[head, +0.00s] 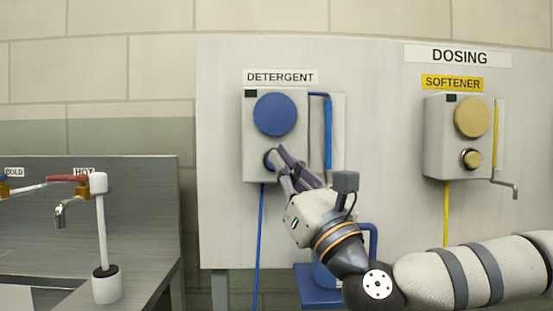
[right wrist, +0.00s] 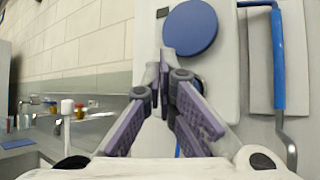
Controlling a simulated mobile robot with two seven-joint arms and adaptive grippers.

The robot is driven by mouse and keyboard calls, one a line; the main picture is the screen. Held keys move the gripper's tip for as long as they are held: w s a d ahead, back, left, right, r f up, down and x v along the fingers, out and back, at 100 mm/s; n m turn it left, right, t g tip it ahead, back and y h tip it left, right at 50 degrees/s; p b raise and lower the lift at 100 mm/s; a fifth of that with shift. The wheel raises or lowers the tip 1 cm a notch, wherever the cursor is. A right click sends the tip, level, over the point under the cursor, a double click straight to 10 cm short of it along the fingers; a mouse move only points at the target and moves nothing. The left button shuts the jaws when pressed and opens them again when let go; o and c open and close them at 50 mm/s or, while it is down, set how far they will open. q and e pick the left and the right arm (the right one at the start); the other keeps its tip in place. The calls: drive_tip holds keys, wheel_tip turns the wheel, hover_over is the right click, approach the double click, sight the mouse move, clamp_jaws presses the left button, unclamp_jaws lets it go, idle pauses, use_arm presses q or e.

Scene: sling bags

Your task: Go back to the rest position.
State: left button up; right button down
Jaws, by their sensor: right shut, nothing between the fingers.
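My right gripper (head: 282,158) is shut and empty at the lower front of the detergent dispenser (head: 252,111), over its small blue button, which it partly hides. In the right wrist view the shut purple-padded fingers (right wrist: 168,58) sit just below the round blue disc (right wrist: 189,28). I cannot tell whether the fingertips touch the button. My right arm (head: 430,278) reaches in from the lower right. My left gripper is not in view.
The softener dispenser (head: 447,150) with its yellow disc hangs on the same panel at right. A sink counter with a hot tap (head: 70,190) and a white post (head: 101,235) stands at left. A blue object (head: 315,284) is partly hidden behind my right arm.

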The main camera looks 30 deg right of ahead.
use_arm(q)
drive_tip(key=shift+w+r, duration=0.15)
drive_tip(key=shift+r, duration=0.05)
use_arm(e)
drive_tip(key=shift+s+a, duration=0.35)
drive_tip(key=shift+s, duration=0.4)
drive_tip(key=shift+f, duration=0.1)
